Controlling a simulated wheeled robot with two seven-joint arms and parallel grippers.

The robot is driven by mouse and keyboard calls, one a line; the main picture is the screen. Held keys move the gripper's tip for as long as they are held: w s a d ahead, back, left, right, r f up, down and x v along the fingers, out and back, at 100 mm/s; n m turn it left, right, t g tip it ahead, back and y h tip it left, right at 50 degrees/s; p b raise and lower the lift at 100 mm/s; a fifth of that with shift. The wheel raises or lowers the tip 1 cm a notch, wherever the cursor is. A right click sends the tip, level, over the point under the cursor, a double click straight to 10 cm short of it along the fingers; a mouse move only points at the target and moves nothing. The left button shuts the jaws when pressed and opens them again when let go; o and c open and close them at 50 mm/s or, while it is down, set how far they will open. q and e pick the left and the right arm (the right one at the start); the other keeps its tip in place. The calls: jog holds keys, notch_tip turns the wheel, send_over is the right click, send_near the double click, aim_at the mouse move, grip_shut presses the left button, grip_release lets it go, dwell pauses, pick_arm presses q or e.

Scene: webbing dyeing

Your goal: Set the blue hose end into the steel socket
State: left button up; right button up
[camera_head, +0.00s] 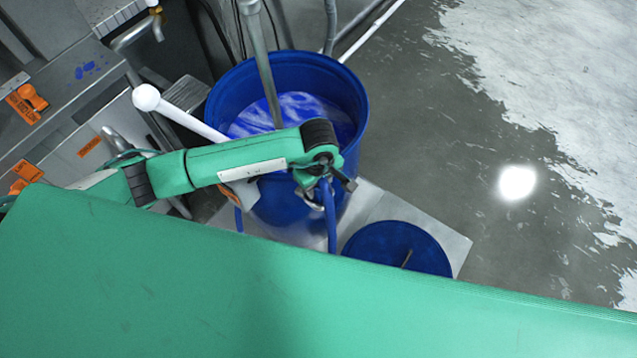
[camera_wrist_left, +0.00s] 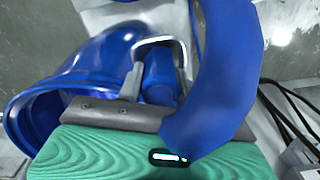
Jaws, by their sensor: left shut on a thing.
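My left gripper (camera_head: 337,183) is in front of the blue barrel and shut on the blue hose (camera_head: 330,218). The hose hangs down from the jaws and is partly hidden by the green foreground. In the left wrist view the hose (camera_wrist_left: 220,70) is large and close, arching upward. A curved grey metal piece (camera_wrist_left: 165,42) shows beside the hose there; I cannot tell whether it is the steel socket. A small metal ring shape (camera_head: 312,203) shows just under the gripper in the head view. Whether the hose end touches any metal is hidden. My right gripper is not in view.
The open blue barrel (camera_head: 352,85) holds blue liquid, with a grey pipe (camera_head: 262,60) dipping in and a white rod (camera_head: 180,112) leaning at its left. A round blue lid (camera_head: 385,245) lies on a pale plate (camera_head: 455,243). Grey machinery stands left; the floor at right is clear.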

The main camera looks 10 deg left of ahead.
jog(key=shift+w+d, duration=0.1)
pick_arm(q)
jog(key=o, duration=1.2)
jog(key=shift+c, duration=0.2)
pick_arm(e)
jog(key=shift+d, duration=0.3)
pick_arm(q)
jog(key=shift+r, duration=0.1)
notch_tip(320, 180, up, 14)
jog(key=b, duration=0.3)
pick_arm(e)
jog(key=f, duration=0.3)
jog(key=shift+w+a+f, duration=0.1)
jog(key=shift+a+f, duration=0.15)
pick_arm(q)
jog(key=shift+s+f, duration=0.1)
jog(key=shift+f, duration=0.1)
